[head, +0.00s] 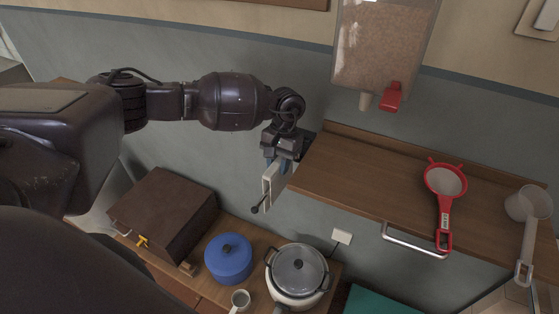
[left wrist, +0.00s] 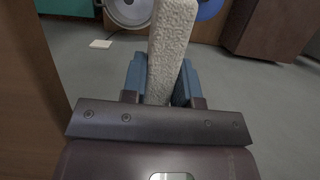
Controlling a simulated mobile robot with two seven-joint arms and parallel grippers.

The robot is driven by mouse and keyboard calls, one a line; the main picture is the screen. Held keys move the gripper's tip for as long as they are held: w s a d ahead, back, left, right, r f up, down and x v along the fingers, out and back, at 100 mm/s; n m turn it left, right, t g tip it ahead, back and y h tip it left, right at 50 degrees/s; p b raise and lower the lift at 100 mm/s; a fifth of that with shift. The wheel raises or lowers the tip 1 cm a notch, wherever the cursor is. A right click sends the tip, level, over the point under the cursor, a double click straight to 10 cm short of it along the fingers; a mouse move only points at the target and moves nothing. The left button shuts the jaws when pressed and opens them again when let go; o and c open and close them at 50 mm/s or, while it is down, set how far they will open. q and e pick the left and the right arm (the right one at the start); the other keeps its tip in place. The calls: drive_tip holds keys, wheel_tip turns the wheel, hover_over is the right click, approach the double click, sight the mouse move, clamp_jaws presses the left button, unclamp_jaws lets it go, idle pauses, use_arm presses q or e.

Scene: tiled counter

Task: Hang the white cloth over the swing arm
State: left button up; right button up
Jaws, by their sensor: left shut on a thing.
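The white cloth shows in the head view (head: 268,186) as a narrow pale strip hanging beside the left end of the wooden shelf. In the left wrist view the cloth (left wrist: 172,45) is a rough, textured band between the blue fingers. My left gripper (head: 277,163) is shut on the cloth and points down; it also shows in the left wrist view (left wrist: 160,85). A thin dark rod with a round knob (head: 256,209) sticks out at the cloth's lower left. It may be the swing arm; most of it is hidden, and I cannot tell whether the cloth touches it. My right gripper is out of view.
The wooden shelf (head: 375,180) is close right of my left gripper, with a red strainer (head: 443,190) and a clear scoop (head: 530,215). A grain dispenser (head: 385,45) hangs above. Below stand a brown box (head: 165,212), a blue pot (head: 228,259) and a lidded cooker (head: 298,272).

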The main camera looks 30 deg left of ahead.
use_arm(q)
drive_tip(key=shift+f+b, duration=0.3)
drive_tip(key=shift+f, duration=0.4)
drive_tip(key=shift+f+b, duration=0.35)
drive_tip(key=shift+f, duration=0.6)
drive_tip(key=shift+f+b, duration=0.2)
drive_tip(key=shift+b, duration=0.2)
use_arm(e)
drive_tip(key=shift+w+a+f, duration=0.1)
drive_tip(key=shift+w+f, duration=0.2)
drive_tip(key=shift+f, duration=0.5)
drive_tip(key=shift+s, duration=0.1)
use_arm(q)
drive_tip(key=o, duration=1)
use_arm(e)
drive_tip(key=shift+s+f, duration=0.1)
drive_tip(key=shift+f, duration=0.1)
